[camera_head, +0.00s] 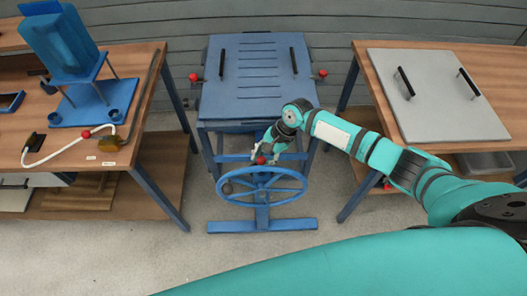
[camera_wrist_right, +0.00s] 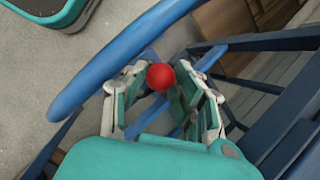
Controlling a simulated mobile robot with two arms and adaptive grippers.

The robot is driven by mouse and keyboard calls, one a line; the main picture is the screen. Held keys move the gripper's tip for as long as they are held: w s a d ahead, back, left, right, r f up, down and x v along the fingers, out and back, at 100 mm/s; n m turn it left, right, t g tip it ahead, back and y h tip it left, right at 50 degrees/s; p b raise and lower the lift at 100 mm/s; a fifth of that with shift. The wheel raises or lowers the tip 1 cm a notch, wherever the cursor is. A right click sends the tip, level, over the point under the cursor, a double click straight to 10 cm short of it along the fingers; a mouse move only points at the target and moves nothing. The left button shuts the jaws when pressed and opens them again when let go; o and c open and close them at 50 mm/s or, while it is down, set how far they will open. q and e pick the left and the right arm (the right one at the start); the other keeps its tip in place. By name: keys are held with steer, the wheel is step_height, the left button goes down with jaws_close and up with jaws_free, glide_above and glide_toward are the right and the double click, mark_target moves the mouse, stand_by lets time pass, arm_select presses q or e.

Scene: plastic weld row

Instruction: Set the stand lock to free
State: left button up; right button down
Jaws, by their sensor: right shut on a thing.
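A blue handwheel (camera_head: 240,187) stands on a blue floor stand (camera_head: 262,222) in front of the blue bench. A red ball knob (camera_head: 261,160) sits at the wheel's far rim in the head view. My right gripper (camera_head: 268,151) reaches down to it from the right. In the right wrist view the red knob (camera_wrist_right: 160,77) lies between the two fingers (camera_wrist_right: 163,92), which are shut on it. The blue wheel rim (camera_wrist_right: 110,65) passes beside the fingers. No free or locked marking can be read. My left gripper is not in view.
The blue slatted bench (camera_head: 258,85) has red knobs at its sides. A wooden table (camera_head: 140,62) with a blue fixture stands at left. Another table (camera_head: 372,62) with a grey handled panel (camera_head: 440,100) stands at right. The floor in front of the stand is open.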

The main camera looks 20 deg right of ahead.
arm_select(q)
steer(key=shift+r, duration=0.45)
arm_select(e)
steer(key=shift+w+r, duration=0.2)
steer(key=shift+r, duration=0.15)
steer(key=c, duration=1.3)
jaws_free()
steer(key=shift+o, duration=0.2)
steer(key=shift+s, duration=0.15)
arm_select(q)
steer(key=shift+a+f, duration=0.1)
arm_select(e)
steer(key=v, duration=1.2)
